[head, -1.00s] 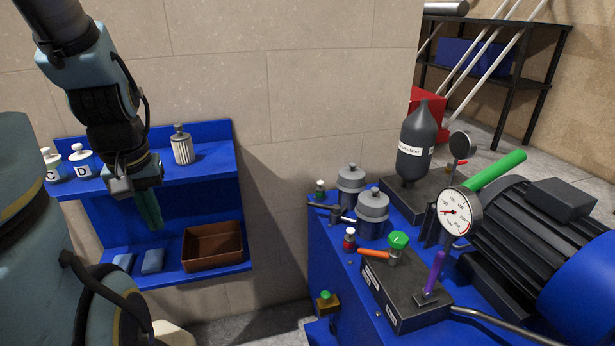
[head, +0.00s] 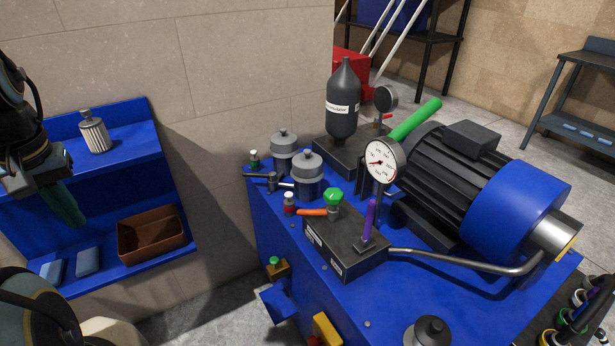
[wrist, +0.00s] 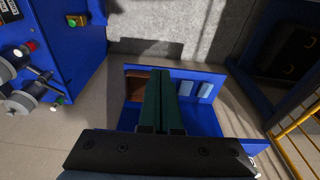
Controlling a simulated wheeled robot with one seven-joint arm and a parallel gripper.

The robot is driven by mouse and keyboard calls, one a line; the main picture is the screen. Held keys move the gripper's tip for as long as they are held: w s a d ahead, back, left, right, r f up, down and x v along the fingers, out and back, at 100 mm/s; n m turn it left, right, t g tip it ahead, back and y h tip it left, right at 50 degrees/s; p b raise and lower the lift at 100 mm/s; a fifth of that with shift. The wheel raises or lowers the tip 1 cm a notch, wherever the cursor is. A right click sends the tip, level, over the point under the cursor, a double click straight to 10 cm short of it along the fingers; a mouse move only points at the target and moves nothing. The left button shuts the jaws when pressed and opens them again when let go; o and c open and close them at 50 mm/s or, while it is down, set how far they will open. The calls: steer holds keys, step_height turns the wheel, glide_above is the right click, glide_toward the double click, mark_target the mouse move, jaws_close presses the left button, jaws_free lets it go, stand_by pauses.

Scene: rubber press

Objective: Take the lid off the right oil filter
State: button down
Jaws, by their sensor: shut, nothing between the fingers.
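Two oil filters stand side by side at the left end of the blue press unit. The right oil filter (head: 308,185) has its grey, knobbed lid (head: 307,161) seated on top. The left oil filter (head: 283,156), a little farther back, also wears a grey lid. My gripper (head: 72,219) is at the left in the head view, in front of the blue shelf, well apart from both filters. Its green fingers (wrist: 164,80) are together and hold nothing in the wrist view. Grey round parts at the left edge of the wrist view (wrist: 22,102) look like the filters.
A valve handle (head: 268,181), a green knob (head: 333,196), a gauge (head: 380,162) and a dark accumulator (head: 343,105) crowd around the filters. The wall shelf (head: 190,240) holds a brown bin (head: 152,233), blue blocks and a white ribbed cartridge (head: 94,133). Open floor lies between shelf and press.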

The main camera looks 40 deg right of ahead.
stand_by(0.4)
steer(key=c, duration=1.4)
jaws_free()
steer(key=shift+w+d, duration=0.1)
steer(key=shift+w, duration=0.05)
steer(key=shift+c, duration=0.2)
steer(key=o, duration=0.6)
steer(key=w+d+r, duration=0.1)
steer(key=w+d, duration=1)
steer(key=d, duration=0.1)
steer(key=shift+b, duration=0.3)
steer(key=shift+o, duration=1.4)
steer(key=w+d, duration=0.4)
steer(key=d, duration=0.7)
steer(key=shift+w+d, duration=0.35)
glide_toward(307, 150)
step_height(307, 150, down, 2)
steer(key=shift+w+d+f+p, duration=0.1)
steer(key=shift+w+f+p, duration=0.05)
steer(key=shift+p, duration=0.2)
steer(key=shift+w+f+p, duration=0.15)
steer(key=shift+f+p, duration=0.6)
steer(key=shift+f, duration=0.65)
steer(key=shift+w+f+p, duration=0.15)
steer(key=shift+f+p, duration=0.55)
steer(key=shift+f, duration=0.7)
